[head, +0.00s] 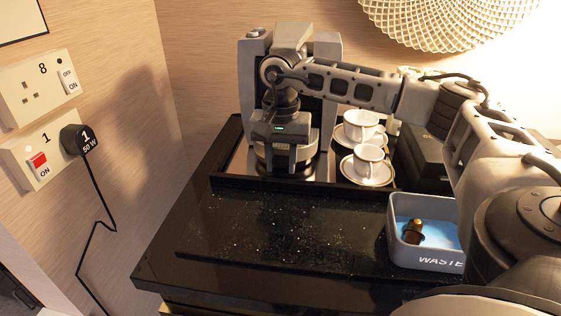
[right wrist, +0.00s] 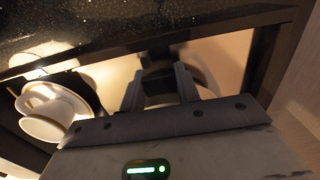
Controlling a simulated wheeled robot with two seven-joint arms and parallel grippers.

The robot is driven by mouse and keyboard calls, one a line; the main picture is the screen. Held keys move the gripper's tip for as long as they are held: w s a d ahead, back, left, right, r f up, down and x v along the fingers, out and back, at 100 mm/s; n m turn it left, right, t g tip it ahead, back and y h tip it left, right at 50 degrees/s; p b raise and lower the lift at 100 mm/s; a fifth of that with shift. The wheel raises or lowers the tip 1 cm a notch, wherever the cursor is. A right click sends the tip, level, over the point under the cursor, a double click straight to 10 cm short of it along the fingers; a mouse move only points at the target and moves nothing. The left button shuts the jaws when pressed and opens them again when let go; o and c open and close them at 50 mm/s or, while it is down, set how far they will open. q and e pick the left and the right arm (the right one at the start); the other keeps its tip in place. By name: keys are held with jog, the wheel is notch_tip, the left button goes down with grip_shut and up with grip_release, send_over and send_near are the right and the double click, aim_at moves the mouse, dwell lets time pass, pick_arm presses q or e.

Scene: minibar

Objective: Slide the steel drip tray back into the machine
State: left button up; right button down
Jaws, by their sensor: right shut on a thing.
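The coffee machine (head: 252,75) stands at the back of the black counter, partly hidden by my right arm. The steel drip tray (head: 312,148) is low at the machine's front, mostly covered by my right gripper (head: 287,160). The gripper points down at the tray and is shut on it. In the right wrist view the two fingers (right wrist: 162,88) close around a dark part with a pale curved surface below it. How far the tray sits inside the machine is hidden. My left gripper is not in view.
Two white cups on saucers (head: 367,165) stand close right of the machine, within a low dark raised edge (head: 300,186). A grey waste bin (head: 397,240) holding a brown capsule (head: 412,232) is at front right.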

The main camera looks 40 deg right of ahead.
jog(key=shift+w+d, duration=0.4)
jog(key=shift+d, duration=0.15)
jog(key=shift+f, duration=0.3)
dwell(0.4)
jog(key=c, duration=0.9)
grip_release()
